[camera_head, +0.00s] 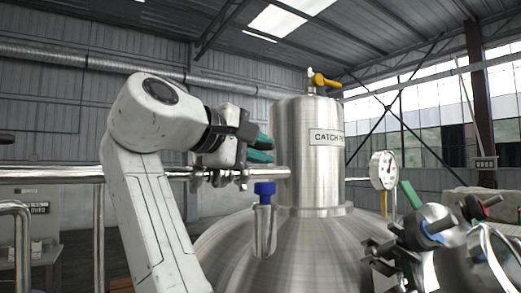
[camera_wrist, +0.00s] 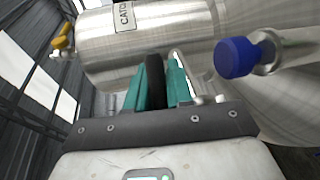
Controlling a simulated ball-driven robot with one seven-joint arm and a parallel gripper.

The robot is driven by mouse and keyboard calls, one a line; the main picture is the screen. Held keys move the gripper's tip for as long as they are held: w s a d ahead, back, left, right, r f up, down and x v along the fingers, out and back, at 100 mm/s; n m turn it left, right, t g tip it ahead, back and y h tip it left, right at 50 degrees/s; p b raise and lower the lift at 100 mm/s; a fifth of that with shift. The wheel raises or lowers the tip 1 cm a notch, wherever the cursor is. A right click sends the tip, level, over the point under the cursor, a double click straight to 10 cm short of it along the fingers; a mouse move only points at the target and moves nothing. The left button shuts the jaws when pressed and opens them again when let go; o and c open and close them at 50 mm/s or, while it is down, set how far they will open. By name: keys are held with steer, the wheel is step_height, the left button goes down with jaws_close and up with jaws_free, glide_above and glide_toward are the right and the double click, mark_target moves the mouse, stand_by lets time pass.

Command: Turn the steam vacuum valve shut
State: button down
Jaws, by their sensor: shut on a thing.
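My gripper (camera_head: 260,149) has teal fingers and is beside the tall steel cylinder on the tank. In the wrist view, the fingers (camera_wrist: 156,88) are shut on a dark, upright, flat piece (camera_wrist: 155,80) that looks like a valve handle. In the head view, the fingers and wrist hide this piece. No label in view names the steam vacuum valve, so I cannot confirm that the held piece belongs to it.
The steel cylinder (camera_head: 293,150) carries a yellow-handled valve (camera_head: 325,81) on top. A blue-capped fitting (camera_head: 265,190) stands just below my gripper. A gauge (camera_head: 383,170) and several clamps and fittings are at right. A horizontal pipe (camera_head: 60,174) runs at left.

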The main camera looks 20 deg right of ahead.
steer(key=shift+f, duration=0.1)
steer(key=c, duration=1.4)
jaws_free()
steer(key=shift+w, duration=0.1)
steer(key=b+v, duration=0.2)
steer(key=v, duration=0.9)
steer(key=shift+b, duration=0.4)
